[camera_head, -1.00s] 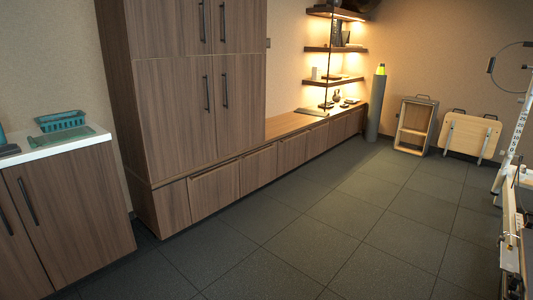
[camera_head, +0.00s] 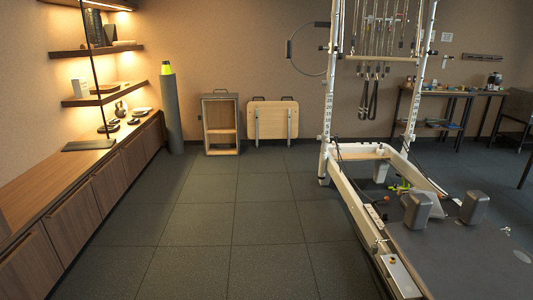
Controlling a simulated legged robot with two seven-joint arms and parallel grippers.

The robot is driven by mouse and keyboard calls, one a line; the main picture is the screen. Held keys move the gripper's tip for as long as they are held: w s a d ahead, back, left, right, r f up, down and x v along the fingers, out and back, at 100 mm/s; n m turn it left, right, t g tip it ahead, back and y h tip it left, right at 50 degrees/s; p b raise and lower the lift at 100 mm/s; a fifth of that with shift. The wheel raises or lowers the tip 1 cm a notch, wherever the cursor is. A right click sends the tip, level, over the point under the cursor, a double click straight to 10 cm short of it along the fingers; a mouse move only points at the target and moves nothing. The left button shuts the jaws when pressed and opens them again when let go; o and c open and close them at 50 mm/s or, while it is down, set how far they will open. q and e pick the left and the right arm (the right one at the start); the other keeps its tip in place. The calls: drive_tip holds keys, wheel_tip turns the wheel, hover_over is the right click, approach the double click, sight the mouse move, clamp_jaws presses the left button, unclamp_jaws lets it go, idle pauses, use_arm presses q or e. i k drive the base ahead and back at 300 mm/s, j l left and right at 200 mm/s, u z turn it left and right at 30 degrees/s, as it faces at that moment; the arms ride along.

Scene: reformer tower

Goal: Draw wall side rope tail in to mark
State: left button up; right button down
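The reformer tower (camera_head: 328,120) stands right of centre, a white upright frame with scale marks on its posts. Straps and springs (camera_head: 372,90) hang from its crossbar. The reformer's white side rail (camera_head: 352,208) runs from the tower toward the lower right, beside a dark carriage (camera_head: 470,250) with grey shoulder blocks (camera_head: 418,210). Thin dark rope shows near the tower's foot, but I cannot make out a rope tail or a mark at this size. Neither of my grippers is in view.
Open dark tile floor (camera_head: 200,225) lies ahead and left of the reformer. A long low wooden cabinet (camera_head: 110,180) lines the left wall. A grey roll (camera_head: 172,112), a wooden box (camera_head: 220,125) and a padded board (camera_head: 273,120) stand at the back. A dark table (camera_head: 435,95) is at the back right.

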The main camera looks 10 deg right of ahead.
sight(384, 217)
drive_tip(key=i+z, duration=0.4)
drive_tip(key=i, duration=0.15)
drive_tip(key=i+z, duration=0.35)
drive_tip(key=i, duration=0.2)
drive_tip(key=i+j+z, duration=0.4)
drive_tip(key=i+l, duration=0.05)
drive_tip(key=i, duration=0.05)
